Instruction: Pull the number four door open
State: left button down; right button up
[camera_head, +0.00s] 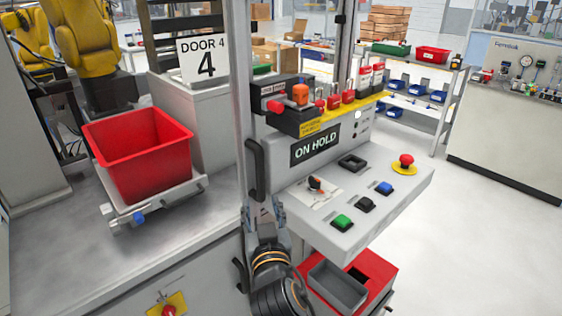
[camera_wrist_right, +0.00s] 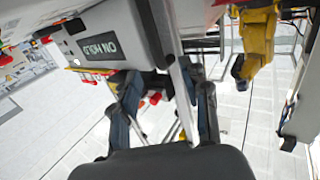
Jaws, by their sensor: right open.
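The number four door's sign, reading DOOR 4 (camera_head: 204,59), stands at the upper left, behind the red bin. A black vertical bar handle (camera_head: 256,170) is on the pale upright post (camera_head: 240,90) of the door frame. My right gripper (camera_head: 264,208) points up just below the handle's lower end, its two fingers apart and nothing seen between them. In the right wrist view my right gripper (camera_wrist_right: 167,88) also shows spread fingers, with a pale post (camera_wrist_right: 184,90) running between them in the picture. I cannot tell whether the fingers touch the handle. My left gripper is out of view.
A control panel (camera_head: 325,238) with buttons and an ON HOLD display (camera_head: 315,148) juts out right of the gripper. A red cart with grey tray (camera_head: 338,285) is below. Open floor lies at right.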

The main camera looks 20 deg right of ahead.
jog(key=r, duration=0.2)
jog(key=p, duration=0.2)
send_near(260, 164)
jog(key=shift+m, duration=0.3)
jog(key=p+x, duration=0.1)
jog(key=x, duration=0.6)
jog(key=shift+w+r, duration=0.1)
jog(key=shift+w, duration=0.1)
jog(key=shift+w+d+p, duration=0.2)
jog(key=shift+w+p, duration=0.2)
jog(key=shift+w, duration=0.3)
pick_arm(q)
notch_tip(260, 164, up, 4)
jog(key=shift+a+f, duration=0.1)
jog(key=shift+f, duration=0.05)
pick_arm(e)
grip_shut()
